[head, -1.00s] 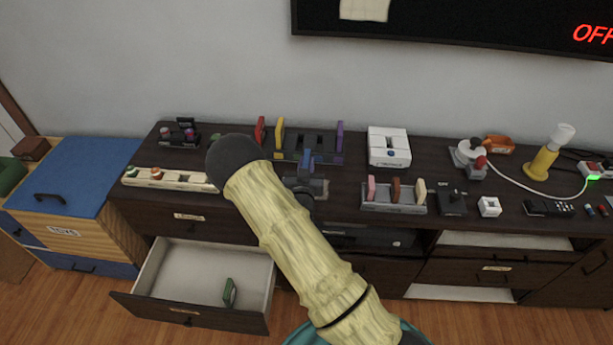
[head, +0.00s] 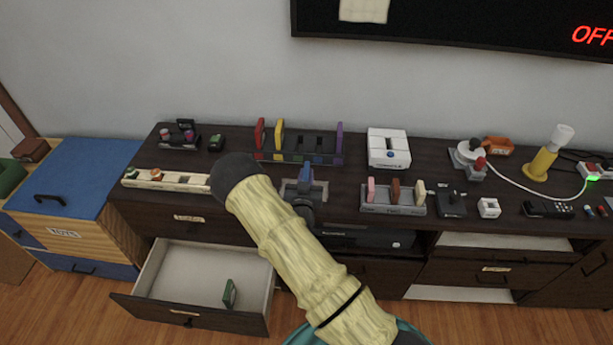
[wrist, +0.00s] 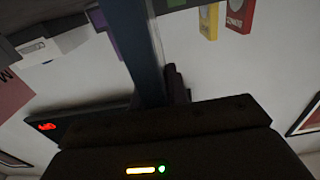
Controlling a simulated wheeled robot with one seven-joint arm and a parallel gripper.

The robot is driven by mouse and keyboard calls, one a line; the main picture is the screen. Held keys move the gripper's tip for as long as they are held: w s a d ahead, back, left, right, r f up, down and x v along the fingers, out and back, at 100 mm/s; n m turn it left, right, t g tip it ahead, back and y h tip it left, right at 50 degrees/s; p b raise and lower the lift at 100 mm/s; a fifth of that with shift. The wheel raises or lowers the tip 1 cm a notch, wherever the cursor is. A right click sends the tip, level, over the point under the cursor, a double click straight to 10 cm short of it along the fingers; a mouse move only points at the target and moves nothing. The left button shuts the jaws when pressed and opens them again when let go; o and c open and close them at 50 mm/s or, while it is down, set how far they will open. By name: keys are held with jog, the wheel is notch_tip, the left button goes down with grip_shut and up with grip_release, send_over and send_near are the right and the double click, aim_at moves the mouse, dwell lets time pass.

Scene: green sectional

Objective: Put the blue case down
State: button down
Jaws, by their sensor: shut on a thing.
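The blue case (head: 305,181) is a thin upright slab on the dresser's left-middle part, in front of the rack (head: 265,156) holding red, yellow and purple cases. My gripper (head: 304,197) is shut on it, mostly hidden behind my arm. In the wrist view the blue case (wrist: 133,45) runs up from the dark gripper (wrist: 175,88). A small grey holder (head: 322,190) shows around the case's base; I cannot tell whether the case touches it.
Another rack (head: 392,209) with pink, brown and cream pieces stands to the right. A white console box (head: 389,148) is behind it. A cream tray (head: 195,181) lies left of my arm.

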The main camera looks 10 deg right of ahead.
jog(key=shift+f, duration=0.1)
jog(key=c, duration=1.8)
grip_release()
jog(key=shift+f, duration=0.1)
jog(key=o, duration=0.4)
jog(key=shift+o, duration=0.2)
jog(key=shift+r, duration=0.25)
jog(key=b+v, duration=0.2)
jog(key=v, duration=1)
